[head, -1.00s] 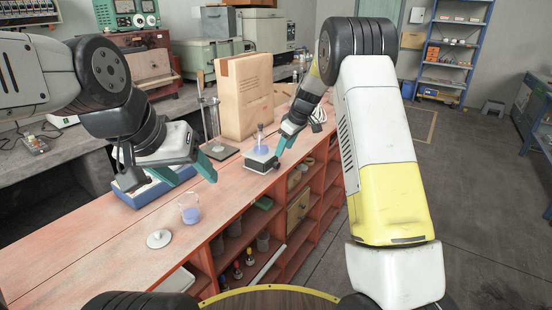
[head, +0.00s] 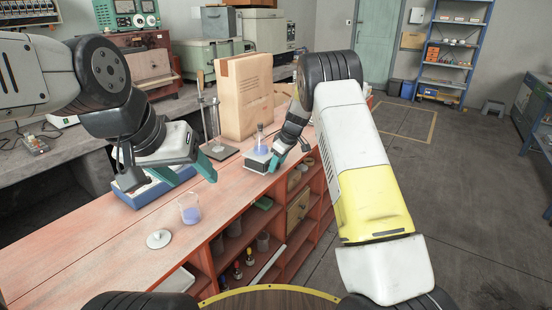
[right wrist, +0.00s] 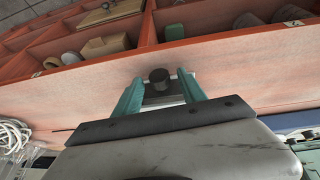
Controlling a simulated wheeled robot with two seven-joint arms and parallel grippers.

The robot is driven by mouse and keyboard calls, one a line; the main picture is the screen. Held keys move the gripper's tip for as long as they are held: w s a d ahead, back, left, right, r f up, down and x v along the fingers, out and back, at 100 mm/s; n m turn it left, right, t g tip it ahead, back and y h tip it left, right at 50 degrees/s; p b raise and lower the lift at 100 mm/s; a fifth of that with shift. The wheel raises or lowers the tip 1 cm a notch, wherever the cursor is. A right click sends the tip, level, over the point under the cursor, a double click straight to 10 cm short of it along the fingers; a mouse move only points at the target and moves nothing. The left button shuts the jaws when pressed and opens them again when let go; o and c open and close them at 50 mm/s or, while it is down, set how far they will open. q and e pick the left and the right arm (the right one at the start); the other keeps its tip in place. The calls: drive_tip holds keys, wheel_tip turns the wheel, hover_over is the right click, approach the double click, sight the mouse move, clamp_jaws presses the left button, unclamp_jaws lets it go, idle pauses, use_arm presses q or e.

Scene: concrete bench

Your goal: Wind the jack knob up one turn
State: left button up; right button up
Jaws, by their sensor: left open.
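The small lab jack (head: 255,162) stands on the red bench top, with a flask of bluish liquid (head: 260,146) on its plate. In the right wrist view its dark round knob (right wrist: 160,76) shows between my teal fingertips. My right gripper (right wrist: 160,90) is open, one finger on each side of the knob, with gaps visible on both sides. In the head view my right gripper (head: 273,163) is at the jack's right side and hides the knob. My left gripper (head: 190,174) is open and empty above the bench, left of the jack.
A beaker of bluish liquid (head: 189,212) and a pale round lid-like disc (head: 159,239) stand on the bench nearer me. A paper bag (head: 244,98) and a stand (head: 218,150) are behind the jack. A blue tray (head: 137,194) lies under my left gripper.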

clamp_jaws()
drive_tip(key=shift+w+d+f+g+y, duration=0.1)
drive_tip(key=shift+w+d+g+y, duration=0.15)
drive_tip(key=shift+g+y, duration=0.45)
drive_tip(key=shift+m+g+y, duration=0.4)
drive_tip(key=shift+g+y, duration=0.1)
drive_tip(key=shift+g, duration=0.4)
drive_tip(key=shift+a, duration=0.1)
drive_tip(key=shift+o, duration=0.4)
unclamp_jaws()
drive_tip(key=v, duration=0.8)
